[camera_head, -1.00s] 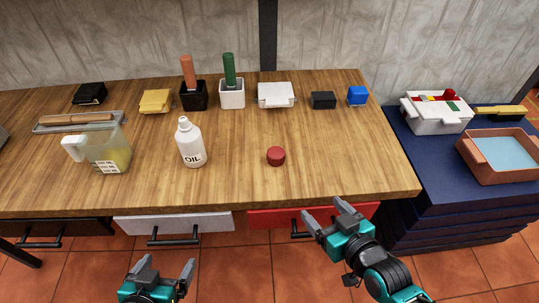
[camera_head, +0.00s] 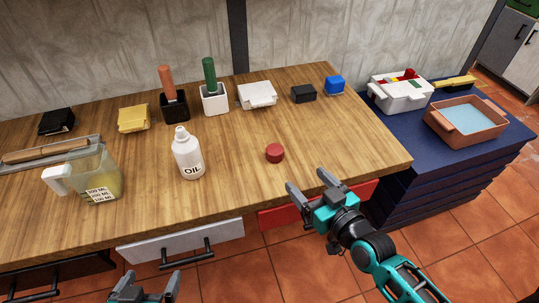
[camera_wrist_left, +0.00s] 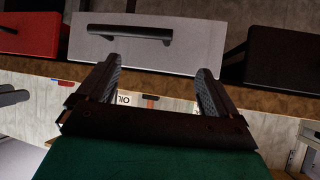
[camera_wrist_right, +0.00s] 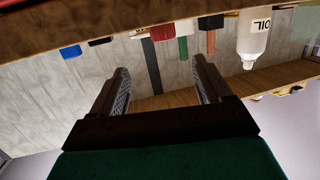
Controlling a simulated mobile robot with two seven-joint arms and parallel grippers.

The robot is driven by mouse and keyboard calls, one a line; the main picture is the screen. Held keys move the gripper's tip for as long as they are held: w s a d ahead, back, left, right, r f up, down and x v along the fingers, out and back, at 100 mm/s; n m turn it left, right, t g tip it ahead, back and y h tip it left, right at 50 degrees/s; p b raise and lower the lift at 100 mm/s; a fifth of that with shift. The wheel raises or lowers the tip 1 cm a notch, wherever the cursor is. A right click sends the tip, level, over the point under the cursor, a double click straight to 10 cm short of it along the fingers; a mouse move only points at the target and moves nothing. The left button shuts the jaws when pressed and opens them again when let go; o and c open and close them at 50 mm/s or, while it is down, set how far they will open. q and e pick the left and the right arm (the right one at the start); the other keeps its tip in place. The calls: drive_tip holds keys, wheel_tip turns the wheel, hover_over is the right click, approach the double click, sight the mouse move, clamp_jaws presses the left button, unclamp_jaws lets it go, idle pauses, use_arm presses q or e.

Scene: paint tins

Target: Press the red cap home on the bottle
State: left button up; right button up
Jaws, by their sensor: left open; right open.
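The red cap (camera_head: 275,153) lies on the wooden table, right of the bottle and apart from it. The white bottle (camera_head: 187,155) labelled OIL stands upright on the table. It also shows upside down in the right wrist view (camera_wrist_right: 254,40). My right gripper (camera_head: 309,184) is open and empty at the table's front edge, nearer to me than the cap and a little to its right. My left gripper (camera_head: 146,284) is open and empty in front of the table, below the white drawer, at the bottom of the head view. In the left wrist view, its fingers (camera_wrist_left: 160,80) are spread.
A measuring jug (camera_head: 95,177) stands left of the bottle. Behind are a black holder (camera_head: 175,106), a white holder (camera_head: 214,99) and several small boxes. The white drawer (camera_head: 181,243) and red drawer (camera_head: 275,215) are under the tabletop. Table around the cap is clear.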

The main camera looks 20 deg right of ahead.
drive_tip(key=b, duration=0.1)
approach(277, 151)
drive_tip(key=x, duration=0.3)
drive_tip(key=shift+w+d+f, duration=0.2)
drive_tip(key=shift+w+d, duration=0.1)
drive_tip(key=shift+w, duration=0.05)
drive_tip(key=shift+a+b+x, duration=0.2)
drive_tip(key=shift+b+x, duration=0.05)
drive_tip(key=shift+x, duration=1.25)
drive_tip(key=shift+a+b+x, duration=0.15)
drive_tip(key=shift+b+x, duration=0.1)
drive_tip(key=shift+x, duration=1.2)
use_arm(q)
drive_tip(key=shift+w+d+f, duration=0.2)
drive_tip(key=shift+d+f, duration=0.2)
use_arm(e)
drive_tip(key=shift+s, duration=0.1)
drive_tip(key=c, duration=1.1)
drive_tip(key=shift+r, duration=0.15)
